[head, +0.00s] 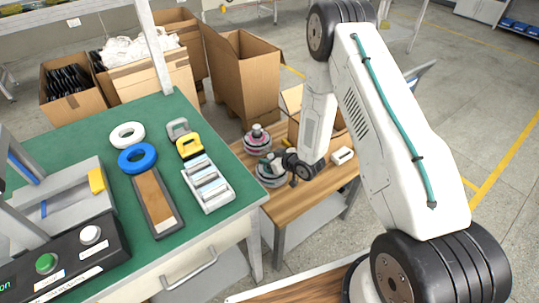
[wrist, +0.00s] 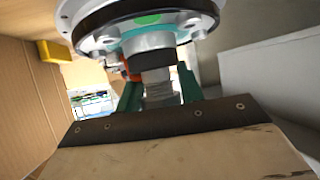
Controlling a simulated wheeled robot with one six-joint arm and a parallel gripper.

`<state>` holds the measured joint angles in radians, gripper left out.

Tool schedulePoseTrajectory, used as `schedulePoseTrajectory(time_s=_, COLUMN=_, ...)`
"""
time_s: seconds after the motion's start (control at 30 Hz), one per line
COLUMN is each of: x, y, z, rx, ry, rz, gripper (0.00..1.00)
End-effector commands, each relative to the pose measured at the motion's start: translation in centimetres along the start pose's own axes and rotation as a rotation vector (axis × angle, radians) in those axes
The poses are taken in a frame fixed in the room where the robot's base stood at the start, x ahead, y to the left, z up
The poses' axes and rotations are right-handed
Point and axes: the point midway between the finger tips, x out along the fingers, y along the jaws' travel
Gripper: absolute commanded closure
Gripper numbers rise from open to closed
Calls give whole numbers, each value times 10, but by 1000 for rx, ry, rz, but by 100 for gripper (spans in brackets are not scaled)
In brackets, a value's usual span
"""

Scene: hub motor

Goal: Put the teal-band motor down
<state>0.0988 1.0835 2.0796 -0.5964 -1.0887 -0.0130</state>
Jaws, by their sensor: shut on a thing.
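My gripper (head: 279,161) is low over the wooden table at the right of the green bench in the head view. It is shut on the teal-band motor (head: 270,176), a round grey body partly hidden by the gripper. In the wrist view my gripper's green fingers (wrist: 161,92) close on the motor's grey shaft. The motor (wrist: 150,40) fills the top there, with a teal ring and a pale flange. I cannot tell whether its underside touches the table.
A pink-band motor (head: 257,142) stands on the wooden table (head: 318,186) close behind the held one. A white block (head: 343,155) lies to the right. Cardboard boxes (head: 243,75) stand behind. The green bench (head: 220,150) at left holds rings and trays.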

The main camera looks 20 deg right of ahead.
Motion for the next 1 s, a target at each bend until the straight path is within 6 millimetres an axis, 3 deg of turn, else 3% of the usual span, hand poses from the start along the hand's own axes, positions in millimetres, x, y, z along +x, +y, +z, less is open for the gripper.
schedulePoseTrajectory(time_s=0.3, x=1, y=1, z=0, rx=-1, ry=5, rz=1, gripper=100)
schedulePoseTrajectory(time_s=0.33, x=1, y=0, z=2, rx=0, ry=1, rz=0, gripper=60)
schedulePoseTrajectory(time_s=0.4, x=1, y=0, z=2, rx=0, ry=1, rz=0, gripper=41)
schedulePoseTrajectory(time_s=0.77, x=-2, y=0, z=-2, rx=0, ry=1, rz=1, gripper=41)
schedulePoseTrajectory(time_s=1.0, x=-42, y=1, z=-1, rx=2, ry=0, rz=2, gripper=41)
